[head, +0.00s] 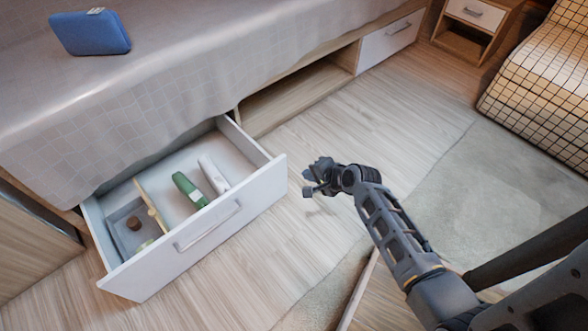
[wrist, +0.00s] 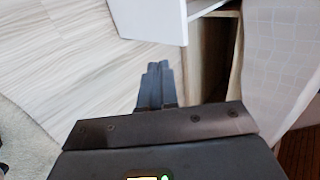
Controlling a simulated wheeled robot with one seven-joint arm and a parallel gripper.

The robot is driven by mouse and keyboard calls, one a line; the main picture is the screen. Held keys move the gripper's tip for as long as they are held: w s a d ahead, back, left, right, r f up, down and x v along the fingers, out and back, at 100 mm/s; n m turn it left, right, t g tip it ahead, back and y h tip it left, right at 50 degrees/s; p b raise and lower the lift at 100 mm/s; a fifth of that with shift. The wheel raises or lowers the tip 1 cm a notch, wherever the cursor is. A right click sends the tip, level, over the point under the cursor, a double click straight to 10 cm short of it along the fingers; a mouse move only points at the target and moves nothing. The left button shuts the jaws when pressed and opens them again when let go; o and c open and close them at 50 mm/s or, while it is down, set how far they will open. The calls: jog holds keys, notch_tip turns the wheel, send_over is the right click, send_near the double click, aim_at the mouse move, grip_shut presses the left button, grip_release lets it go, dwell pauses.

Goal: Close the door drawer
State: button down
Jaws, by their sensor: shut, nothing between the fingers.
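The drawer (head: 190,245) under the bed is pulled well out, with a white front and a metal bar handle (head: 207,226). Inside it lie a green bottle (head: 189,190), a white tube (head: 213,174) and a divided section with a small brown item (head: 134,223). My gripper (head: 308,178) is shut and empty, just right of the drawer front's right end, with a small gap in the head view. In the wrist view my gripper (wrist: 155,84) points toward the floor near the end of the white drawer front (wrist: 160,18). The handle is not seen in the wrist view.
The bed (head: 180,75) carries a blue case (head: 90,32). An open compartment (head: 295,92) and a closed white drawer (head: 390,38) are to the right. A nightstand (head: 470,25) and a checkered cushioned seat (head: 540,85) stand at upper right. Floor is clear before the bed.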

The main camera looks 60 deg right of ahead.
aim_at(280, 164)
jog(key=b+x, duration=0.2)
jog(key=x, duration=0.2)
jog(key=w+r+b+x, duration=0.1)
jog(key=b+x, duration=0.1)
jog(key=x, duration=0.1)
jog(key=b+x, duration=0.1)
jog(key=x, duration=0.3)
jog(key=shift+w+d+b, duration=0.2)
jog(key=shift+w+b, duration=0.2)
jog(key=shift+w+d, duration=0.15)
jog(key=shift+w, duration=0.25)
